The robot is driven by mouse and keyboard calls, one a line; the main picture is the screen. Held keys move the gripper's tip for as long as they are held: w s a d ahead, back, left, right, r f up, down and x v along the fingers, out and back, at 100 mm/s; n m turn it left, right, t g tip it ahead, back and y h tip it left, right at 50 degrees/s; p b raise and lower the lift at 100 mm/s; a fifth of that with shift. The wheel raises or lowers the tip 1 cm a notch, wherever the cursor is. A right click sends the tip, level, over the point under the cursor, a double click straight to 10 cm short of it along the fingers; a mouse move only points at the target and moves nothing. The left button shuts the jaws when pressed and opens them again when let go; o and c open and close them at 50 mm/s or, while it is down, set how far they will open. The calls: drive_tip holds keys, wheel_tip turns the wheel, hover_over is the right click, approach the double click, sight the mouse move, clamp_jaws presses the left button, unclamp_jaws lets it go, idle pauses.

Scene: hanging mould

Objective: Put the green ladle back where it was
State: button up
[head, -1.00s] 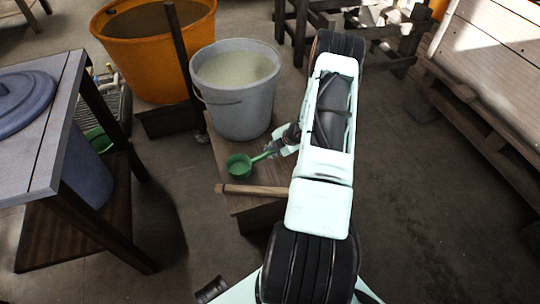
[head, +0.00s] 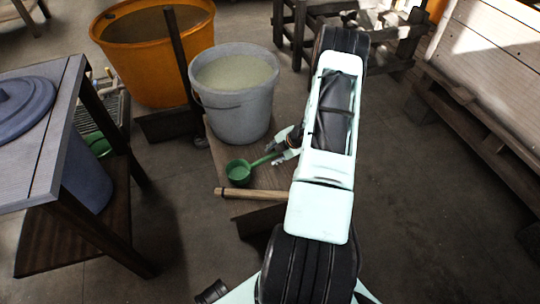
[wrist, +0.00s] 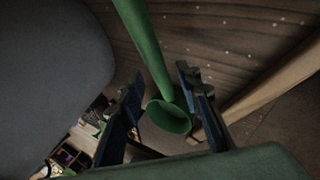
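The green ladle (head: 238,173) is at the wooden bench in front of the grey bucket, with its bowl toward the left and its handle running up to the right. I cannot tell for certain that it rests on the wood. My gripper (head: 284,147) is at the handle's far end. In the wrist view the ladle's handle (wrist: 144,45) comes down from the top to a flared green end between the fingertips of my gripper (wrist: 160,95). The fingers are spread, with a gap on the left side of the handle. The right finger is close to it.
The grey bucket (head: 235,110) of pale liquid stands on the bench (head: 212,152) just behind the ladle. A wooden stick (head: 250,194) lies in front of the ladle. An orange tub (head: 150,75) stands at the back left. A table (head: 40,150) is at the left.

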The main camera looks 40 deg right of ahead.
drive_tip(key=p+v, duration=0.2)
drive_tip(key=v, duration=0.6)
drive_tip(key=shift+r, duration=0.15)
